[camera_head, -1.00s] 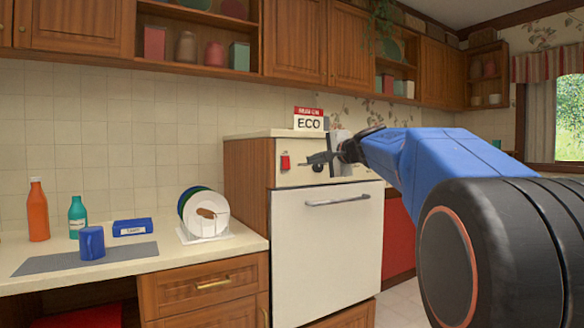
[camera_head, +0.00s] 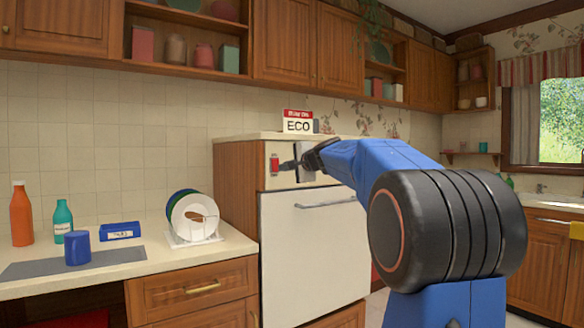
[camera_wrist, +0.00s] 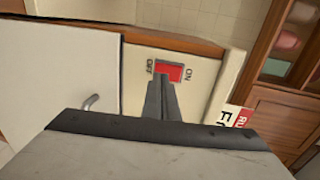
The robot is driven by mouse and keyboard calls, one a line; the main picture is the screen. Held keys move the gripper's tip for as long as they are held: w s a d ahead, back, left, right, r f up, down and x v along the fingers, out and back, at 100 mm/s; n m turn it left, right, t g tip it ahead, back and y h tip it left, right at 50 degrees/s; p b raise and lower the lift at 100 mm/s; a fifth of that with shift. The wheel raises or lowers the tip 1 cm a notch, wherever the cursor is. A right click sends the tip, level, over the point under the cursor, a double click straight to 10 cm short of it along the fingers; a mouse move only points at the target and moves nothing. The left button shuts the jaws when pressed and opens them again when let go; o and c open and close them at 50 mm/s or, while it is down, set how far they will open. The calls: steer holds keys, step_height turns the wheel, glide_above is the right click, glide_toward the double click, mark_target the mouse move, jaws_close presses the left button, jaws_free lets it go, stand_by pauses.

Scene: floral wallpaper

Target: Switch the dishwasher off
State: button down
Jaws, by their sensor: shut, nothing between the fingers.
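The white dishwasher (camera_head: 312,245) stands in a wooden surround, with a handle bar across its door. A red rocker switch (camera_head: 274,161) sits at the left of its front panel. In the wrist view the red switch (camera_wrist: 170,71) lies between the word OFF, at picture left, and the word ON, at right. My gripper (camera_head: 284,165) is shut and empty, its tips pointing at the switch. In the wrist view my gripper (camera_wrist: 162,78) overlaps the switch's OFF-side edge. I cannot tell whether it touches.
The counter at left holds a plate rack (camera_head: 195,240), a blue mug (camera_head: 77,248), a blue box (camera_head: 120,231), an orange bottle (camera_head: 21,215) and a teal bottle (camera_head: 63,220). Upper cabinets hang above.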

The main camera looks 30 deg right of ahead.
mark_target(276, 166)
steer(key=shift+w+f, duration=0.15)
steer(key=shift+w, duration=1)
steer(key=shift+w+f, duration=0.15)
steer(key=shift+f, duration=0.1)
